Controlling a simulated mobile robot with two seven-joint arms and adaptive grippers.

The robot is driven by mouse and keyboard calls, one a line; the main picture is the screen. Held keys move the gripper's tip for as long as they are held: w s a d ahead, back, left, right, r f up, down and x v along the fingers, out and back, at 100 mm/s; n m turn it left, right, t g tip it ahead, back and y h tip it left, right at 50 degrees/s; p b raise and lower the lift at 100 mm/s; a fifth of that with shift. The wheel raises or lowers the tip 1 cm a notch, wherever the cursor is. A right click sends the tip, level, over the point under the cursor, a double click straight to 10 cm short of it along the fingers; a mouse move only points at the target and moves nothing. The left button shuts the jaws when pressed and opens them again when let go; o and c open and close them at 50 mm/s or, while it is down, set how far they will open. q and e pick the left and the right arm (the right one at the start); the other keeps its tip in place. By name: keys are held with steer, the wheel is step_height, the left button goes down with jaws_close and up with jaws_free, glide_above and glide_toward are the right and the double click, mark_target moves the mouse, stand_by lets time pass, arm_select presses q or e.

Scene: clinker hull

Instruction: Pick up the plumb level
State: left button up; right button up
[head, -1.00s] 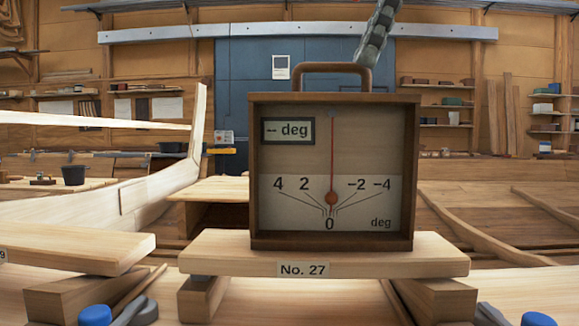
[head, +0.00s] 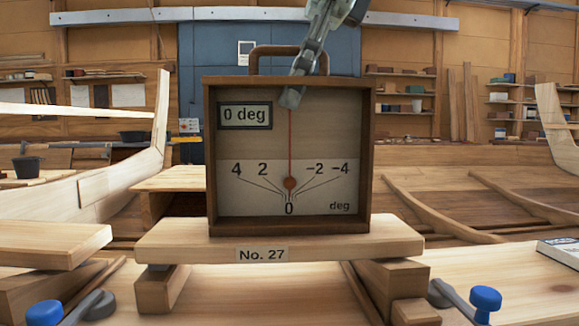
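The plumb level is a square wooden box (head: 364,160) with a brown carrying handle (head: 262,52). It stands upright on a light plank (head: 400,243) labelled "No. 27". Its red needle (head: 290,140) points straight up, and its small display (head: 245,115) reads "0 deg". My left gripper is not in view.
Wooden blocks (head: 162,288) support the plank. Clamps with blue knobs (head: 485,298) (head: 45,312) sit at both front sides. Another plank (head: 50,240) lies at left. A book-like object (head: 560,250) lies at right. Curved hull timbers stand behind.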

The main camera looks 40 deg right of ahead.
jaws_close()
steer(key=shift+r, duration=0.1)
stand_by(0.4)
